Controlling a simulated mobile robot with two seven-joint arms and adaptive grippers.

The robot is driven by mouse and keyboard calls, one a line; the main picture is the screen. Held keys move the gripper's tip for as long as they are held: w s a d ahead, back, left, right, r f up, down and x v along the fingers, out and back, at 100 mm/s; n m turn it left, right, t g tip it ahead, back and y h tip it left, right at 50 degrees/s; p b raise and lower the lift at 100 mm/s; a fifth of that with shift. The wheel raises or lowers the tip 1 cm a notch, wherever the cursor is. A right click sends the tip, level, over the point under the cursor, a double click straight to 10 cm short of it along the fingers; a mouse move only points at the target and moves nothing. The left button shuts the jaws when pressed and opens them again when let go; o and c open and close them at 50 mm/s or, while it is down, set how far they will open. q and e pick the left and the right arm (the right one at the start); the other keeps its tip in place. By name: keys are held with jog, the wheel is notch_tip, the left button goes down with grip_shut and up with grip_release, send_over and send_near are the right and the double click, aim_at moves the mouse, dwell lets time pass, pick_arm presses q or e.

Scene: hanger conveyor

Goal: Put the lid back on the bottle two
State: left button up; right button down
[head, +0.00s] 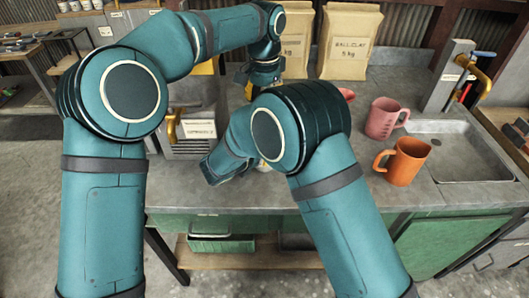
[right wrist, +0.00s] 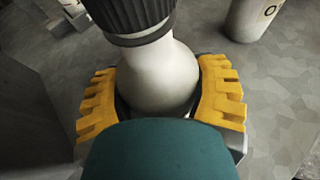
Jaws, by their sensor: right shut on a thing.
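A white bottle (right wrist: 160,78) with a round shoulder stands between the yellow-padded fingers of my right gripper (right wrist: 160,95), which is shut on it. A black ribbed lid (right wrist: 130,14) is at the bottle's top, above a grey band; I cannot tell whether it is seated. In the head view, my right forearm hides the right gripper and nearly all of the bottle. My left gripper (head: 262,74) is beyond my right arm, near the back of the counter. Its fingers are too small and covered to tell whether they hold anything.
Another white bottle (right wrist: 256,18) stands at the upper right of the wrist view. A pink mug (head: 382,118) and an orange mug (head: 403,162) stand right of my right arm, beside a sink (head: 470,150). Clay bags (head: 349,42) stand at the back of the grey counter (head: 440,193).

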pick_arm(q)
jog(key=n, duration=1.3)
jog(key=shift+n, duration=0.3)
jog(key=shift+f, duration=0.15)
jog(key=shift+f, duration=3.85)
grip_shut()
